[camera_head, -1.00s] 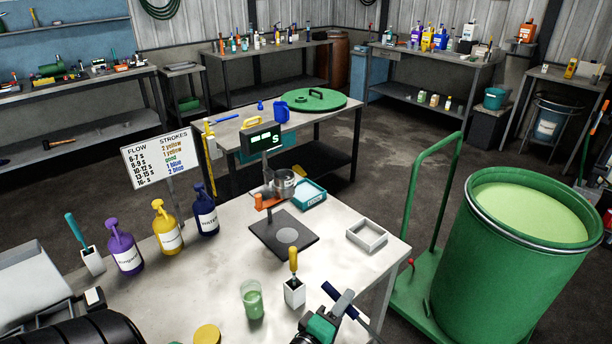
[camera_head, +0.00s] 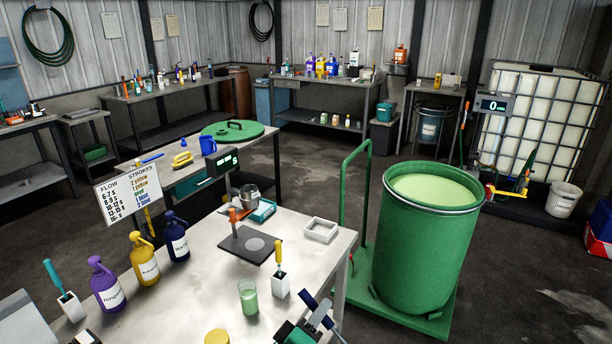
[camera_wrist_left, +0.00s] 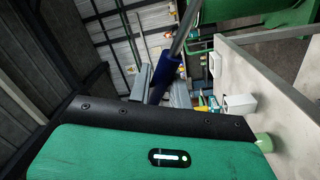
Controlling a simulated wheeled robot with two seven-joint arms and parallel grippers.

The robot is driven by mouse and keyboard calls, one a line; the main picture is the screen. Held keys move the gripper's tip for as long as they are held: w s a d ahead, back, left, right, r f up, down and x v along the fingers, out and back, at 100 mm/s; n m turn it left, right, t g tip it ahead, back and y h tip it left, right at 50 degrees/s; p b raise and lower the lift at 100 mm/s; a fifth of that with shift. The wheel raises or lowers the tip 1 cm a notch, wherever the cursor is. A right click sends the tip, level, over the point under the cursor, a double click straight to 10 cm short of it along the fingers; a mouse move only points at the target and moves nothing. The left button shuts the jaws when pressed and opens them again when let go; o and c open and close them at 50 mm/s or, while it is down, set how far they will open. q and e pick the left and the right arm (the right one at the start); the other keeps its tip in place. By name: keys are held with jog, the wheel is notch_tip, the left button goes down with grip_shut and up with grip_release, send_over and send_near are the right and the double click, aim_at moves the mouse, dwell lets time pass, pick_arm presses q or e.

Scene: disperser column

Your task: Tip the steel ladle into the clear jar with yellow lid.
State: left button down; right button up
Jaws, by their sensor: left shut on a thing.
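My left gripper (camera_head: 318,314) is at the bottom edge of the head view, just beyond the near right part of the table. It is shut on the dark blue handle (camera_wrist_left: 165,72) of the steel ladle, whose thin steel rod (camera_wrist_left: 184,28) runs up out of the wrist view. The ladle's bowl is not in view. The clear jar (camera_head: 248,299) with pale green contents stands upright and uncovered on the table, left of the gripper. A yellow lid (camera_head: 216,337) lies apart from it at the bottom edge. My right gripper is not in view.
A white holder (camera_head: 280,287) with a yellow-handled tool stands between jar and gripper. A scale (camera_head: 250,245) and a small tray (camera_head: 321,230) sit behind. Purple, yellow and blue pump bottles line the left. A large open green drum (camera_head: 425,250) stands right of the table.

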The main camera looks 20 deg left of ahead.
pick_arm(q)
jog(key=w+a+r+m+y+p, duration=0.2)
jog(key=w+r+m, duration=0.2)
jog(key=r, duration=0.5)
jog(key=w+a+r+m+y+p, duration=0.1)
jog(key=w+a+r+m+p, duration=0.2)
jog(key=r, duration=0.6)
jog(key=w+a+r+m+t+y+p, duration=0.1)
jog(key=w+r+m, duration=0.3)
jog(key=r, duration=0.5)
jog(key=shift+w+a+m+y+p, duration=0.4)
jog(key=shift+a+m+y+p, duration=0.4)
jog(key=shift+m, duration=0.3)
jog(key=shift+d, duration=0.15)
